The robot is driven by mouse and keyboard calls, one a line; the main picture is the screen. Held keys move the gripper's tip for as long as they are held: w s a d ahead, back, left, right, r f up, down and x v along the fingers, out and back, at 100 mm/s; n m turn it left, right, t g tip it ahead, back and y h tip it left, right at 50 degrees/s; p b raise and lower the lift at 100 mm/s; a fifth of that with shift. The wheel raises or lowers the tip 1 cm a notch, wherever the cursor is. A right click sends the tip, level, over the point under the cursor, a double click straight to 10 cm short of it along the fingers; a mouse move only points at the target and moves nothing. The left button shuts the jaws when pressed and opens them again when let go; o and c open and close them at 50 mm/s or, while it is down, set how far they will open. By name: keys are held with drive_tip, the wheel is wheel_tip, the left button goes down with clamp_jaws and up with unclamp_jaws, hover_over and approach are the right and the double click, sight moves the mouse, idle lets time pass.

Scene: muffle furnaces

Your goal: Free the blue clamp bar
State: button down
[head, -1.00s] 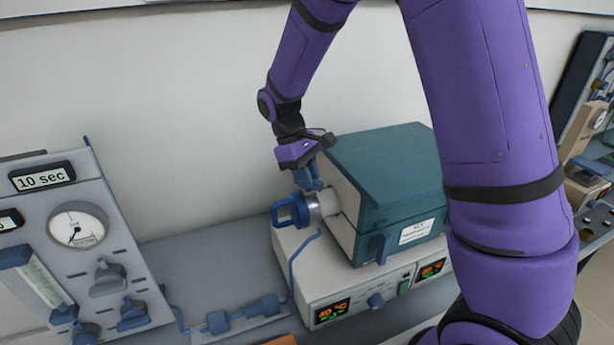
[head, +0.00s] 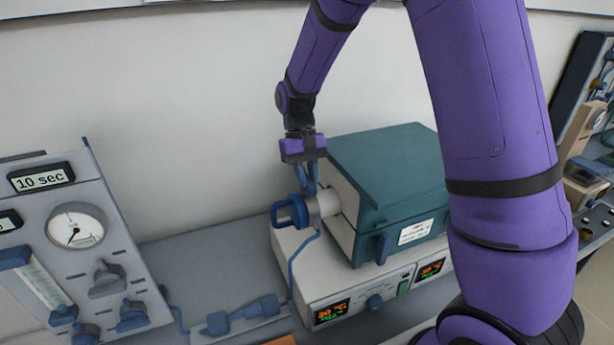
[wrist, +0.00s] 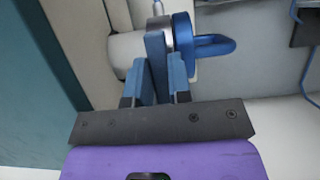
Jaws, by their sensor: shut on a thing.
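The blue clamp bar (wrist: 156,62) stands out from a metal clamp ring (wrist: 158,32) in the wrist view. My gripper (wrist: 163,78) has one blue finger on each side of the bar and is shut on it. In the head view my gripper (head: 309,180) points down at the clamp, and its fingers hide most of the bar. The clamp ring (head: 313,210) sits around the joint between a pale tube (head: 329,194) on the furnace's left side and a blue end cap with a loop handle (head: 290,212).
The teal-topped furnace (head: 385,165) stands close to the right of my gripper, on a white control base (head: 330,285). A blue hose (head: 293,265) runs down from the cap area to blue fittings (head: 243,313). A gauge panel (head: 75,240) stands at left. The wall is behind.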

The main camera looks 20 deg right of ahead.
idle(0.4)
drive_tip(key=c, duration=1)
unclamp_jaws()
drive_tip(key=shift+c, duration=0.2)
drive_tip(key=shift+w+r, duration=0.1)
drive_tip(key=v, duration=1)
drive_tip(key=shift+r, duration=0.3)
